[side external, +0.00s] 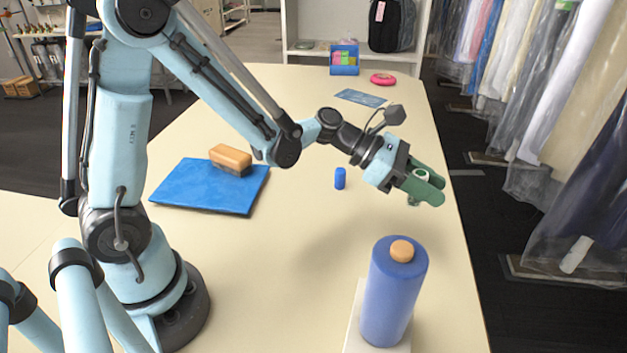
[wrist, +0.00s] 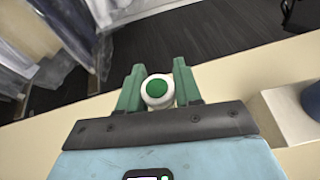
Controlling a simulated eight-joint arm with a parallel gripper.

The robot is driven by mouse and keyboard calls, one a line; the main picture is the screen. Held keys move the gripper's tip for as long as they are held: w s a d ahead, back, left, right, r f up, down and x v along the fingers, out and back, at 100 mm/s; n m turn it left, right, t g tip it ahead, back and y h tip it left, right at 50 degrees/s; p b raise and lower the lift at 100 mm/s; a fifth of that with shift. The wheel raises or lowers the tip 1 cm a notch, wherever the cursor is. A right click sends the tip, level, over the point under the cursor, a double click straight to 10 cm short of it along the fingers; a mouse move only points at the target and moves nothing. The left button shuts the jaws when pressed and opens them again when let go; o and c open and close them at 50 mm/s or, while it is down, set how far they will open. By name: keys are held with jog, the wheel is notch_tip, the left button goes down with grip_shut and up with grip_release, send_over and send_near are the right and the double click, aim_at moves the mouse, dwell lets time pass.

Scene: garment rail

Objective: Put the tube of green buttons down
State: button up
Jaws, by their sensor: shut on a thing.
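My gripper (side external: 424,185) has green fingers and is at the right edge of the table, shut on the tube of green buttons (side external: 414,201). In the wrist view the tube (wrist: 157,91) shows end-on, white with a green round top, between the two fingers (wrist: 158,88). In the side view the fingers cover most of it, with a small part showing below them. I cannot tell whether its base touches the table (side external: 300,262).
A blue bottle with an orange cap (side external: 393,292) stands on a white block at the front right. A small blue cylinder (side external: 340,179) stands left of my gripper. A blue mat (side external: 205,190) with an orange-brown block (side external: 231,158) lies further left. Wrapped garments (side external: 590,150) hang beyond the table's right edge.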

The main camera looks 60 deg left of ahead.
jog(key=s+d, duration=0.2)
jog(key=d, duration=0.3)
jog(key=shift+m+h, duration=0.3)
jog(key=w+a+f, duration=0.2)
jog(key=a, duration=0.1)
jog(key=w+a+f, duration=0.2)
jog(key=w+a, duration=0.1)
jog(key=w+a+f, duration=0.2)
jog(key=w+f, duration=0.1)
jog(key=shift+a, duration=0.4)
jog(key=shift+s+f, duration=0.1)
jog(key=shift+f, duration=1.85)
jog(key=shift+f, duration=0.1)
jog(key=o, duration=1)
